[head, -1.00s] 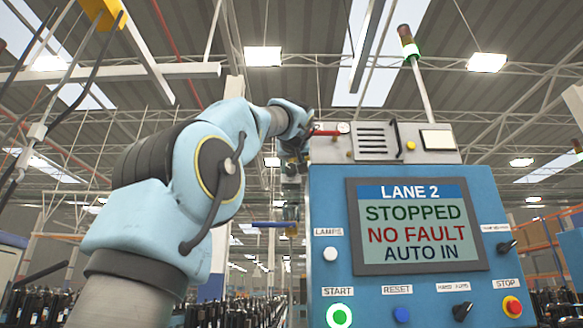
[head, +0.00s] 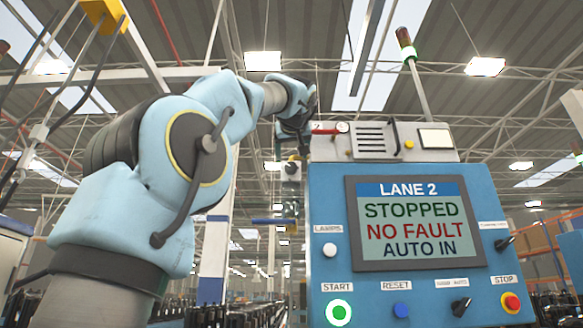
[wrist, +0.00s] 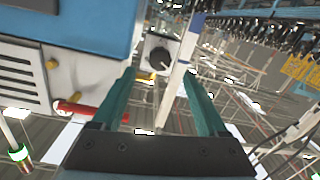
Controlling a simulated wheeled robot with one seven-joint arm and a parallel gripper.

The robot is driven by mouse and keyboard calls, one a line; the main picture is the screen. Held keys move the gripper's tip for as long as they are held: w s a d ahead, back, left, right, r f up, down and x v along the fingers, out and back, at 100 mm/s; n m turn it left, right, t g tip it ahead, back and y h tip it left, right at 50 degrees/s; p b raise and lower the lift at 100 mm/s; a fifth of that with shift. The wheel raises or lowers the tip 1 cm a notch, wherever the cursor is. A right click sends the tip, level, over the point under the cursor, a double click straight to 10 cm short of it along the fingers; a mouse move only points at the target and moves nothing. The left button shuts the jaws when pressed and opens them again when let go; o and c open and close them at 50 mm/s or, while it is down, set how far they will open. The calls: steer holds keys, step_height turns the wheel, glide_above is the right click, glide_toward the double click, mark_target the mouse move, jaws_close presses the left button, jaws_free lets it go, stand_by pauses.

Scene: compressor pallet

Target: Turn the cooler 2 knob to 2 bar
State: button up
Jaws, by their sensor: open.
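In the wrist view a black knob (wrist: 160,59) with a pale pointer mark sits on a small light box (wrist: 152,42) beside the blue cabinet. Which cooler it belongs to and any scale marks are too small to read. My gripper (wrist: 160,74) is open, its two teal fingers on either side of the knob in the picture. The fingers appear apart from the knob, with nothing between them; the depth gap is hard to judge. In the head view my gripper (head: 294,138) hangs at the cabinet's upper left, and its fingertips are not clear.
The blue control cabinet (head: 325,205) carries a screen (head: 418,225) reading LANE 2 STOPPED, NO FAULT, AUTO IN. The red lever also shows in the wrist view (wrist: 85,110).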

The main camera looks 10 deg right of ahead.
steer(key=shift+s+a+r+b, duration=0.1)
steer(key=shift+s+a+b, duration=0.15)
steer(key=shift+s, duration=0.9)
steer(key=shift+s+a+b, duration=0.1)
steer(key=shift+s+b, duration=0.1)
steer(key=shift+s, duration=0.9)
